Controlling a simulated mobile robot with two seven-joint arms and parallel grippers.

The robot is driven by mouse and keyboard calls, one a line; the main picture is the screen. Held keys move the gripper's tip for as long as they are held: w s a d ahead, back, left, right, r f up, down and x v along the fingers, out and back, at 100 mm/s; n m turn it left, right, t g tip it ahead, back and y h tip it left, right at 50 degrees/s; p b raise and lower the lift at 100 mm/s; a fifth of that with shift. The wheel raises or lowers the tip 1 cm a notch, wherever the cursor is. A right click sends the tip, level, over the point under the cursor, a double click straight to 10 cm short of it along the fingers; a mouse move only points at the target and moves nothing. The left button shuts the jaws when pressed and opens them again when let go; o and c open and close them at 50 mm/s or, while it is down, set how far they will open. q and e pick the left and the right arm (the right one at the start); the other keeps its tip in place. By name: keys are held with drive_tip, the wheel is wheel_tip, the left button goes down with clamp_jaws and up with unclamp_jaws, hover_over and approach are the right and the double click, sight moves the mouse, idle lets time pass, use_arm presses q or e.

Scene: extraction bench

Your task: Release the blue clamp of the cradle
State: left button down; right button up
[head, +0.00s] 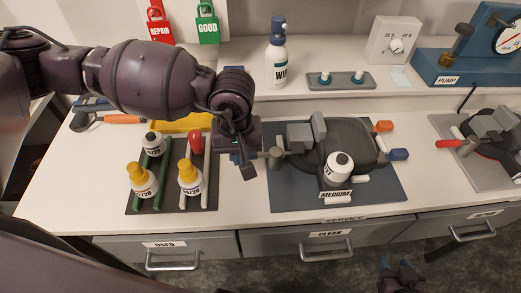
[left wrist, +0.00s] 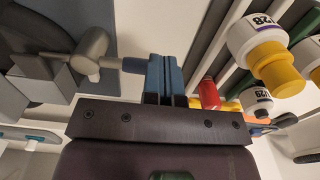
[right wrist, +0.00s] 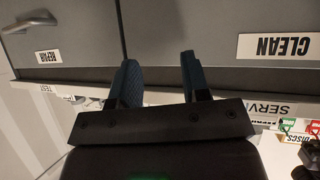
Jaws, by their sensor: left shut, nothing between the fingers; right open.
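The cradle (head: 300,133) stands on the dark MEDIUM mat, with grey blocks and a dark rounded body. On its left side is a grey clamp knob (head: 276,157), seen large in the left wrist view (left wrist: 92,47). A short blue handle (left wrist: 134,65) runs from this knob to my left fingers; it is mostly hidden in the head view. My left gripper (head: 241,157) is shut with nothing between its blue fingers (left wrist: 164,76), right at the handle's end. Whether they touch is unclear. My right gripper (head: 402,275) is open and empty, low before the drawers (right wrist: 160,80).
Left of my left gripper, a rack mat (head: 170,208) holds yellow-capped bottles. Another cradle with a red handle (head: 450,144) stands far right.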

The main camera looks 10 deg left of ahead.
use_arm(q)
drive_tip(key=shift+f, duration=0.15)
drive_tip(key=shift+f+b, duration=0.75)
drive_tip(key=shift+b, duration=0.05)
drive_tip(key=shift+f+b, duration=0.4)
drive_tip(key=shift+f, duration=0.05)
drive_tip(key=shift+f+b, duration=0.5)
drive_tip(key=shift+f, duration=0.1)
drive_tip(key=shift+w+a, duration=0.1)
